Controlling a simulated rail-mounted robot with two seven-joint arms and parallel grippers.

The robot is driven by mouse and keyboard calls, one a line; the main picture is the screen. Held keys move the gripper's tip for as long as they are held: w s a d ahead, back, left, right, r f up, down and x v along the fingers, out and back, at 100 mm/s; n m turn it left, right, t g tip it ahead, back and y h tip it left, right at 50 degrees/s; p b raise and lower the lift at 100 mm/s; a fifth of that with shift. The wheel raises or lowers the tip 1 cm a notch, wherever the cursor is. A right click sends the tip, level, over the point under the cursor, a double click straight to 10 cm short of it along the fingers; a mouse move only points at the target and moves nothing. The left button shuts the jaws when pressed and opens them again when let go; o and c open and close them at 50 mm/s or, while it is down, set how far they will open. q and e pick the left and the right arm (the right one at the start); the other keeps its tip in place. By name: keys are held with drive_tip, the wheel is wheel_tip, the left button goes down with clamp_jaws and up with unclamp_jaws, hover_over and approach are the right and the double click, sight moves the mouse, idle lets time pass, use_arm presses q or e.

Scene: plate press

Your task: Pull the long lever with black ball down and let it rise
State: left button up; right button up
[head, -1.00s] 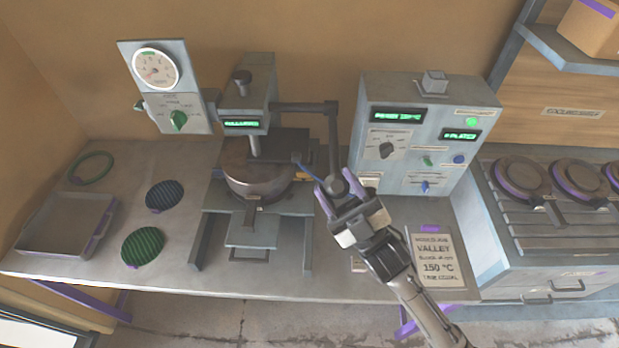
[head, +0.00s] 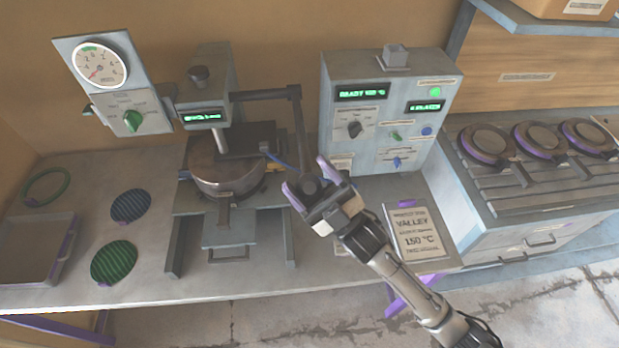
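The long lever (head: 302,135) runs from the top of the plate press (head: 213,90) to the right, then bends and hangs down towards the front. Its black ball (head: 309,185) is at the lower end. My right gripper (head: 306,176) is at the ball, with its purple-tipped fingers spread on either side of it. Gaps seem to show between the fingers and the ball, so the gripper looks open around it. Contact is hard to judge. The press's round dark pan (head: 222,178) sits under the column. My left gripper is not in view.
A control box (head: 385,125) with lit displays stands right of the lever. A gauge panel (head: 100,72) is at the left. Green (head: 114,262) and blue (head: 130,206) ribbed discs lie on the bench. A sign (head: 415,232) reading "VALLEY 150 °C" lies right of my gripper.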

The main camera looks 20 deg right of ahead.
drive_tip(key=shift+o, duration=0.6)
drive_tip(key=shift+r, duration=0.1)
drive_tip(key=shift+d+f, duration=0.15)
drive_tip(key=shift+f, duration=0.1)
drive_tip(key=b+v, duration=0.1)
drive_tip(key=v, duration=1.2)
drive_tip(key=shift+s+b, duration=0.25)
drive_tip(key=shift+b, duration=0.15)
drive_tip(key=shift+d, duration=0.15)
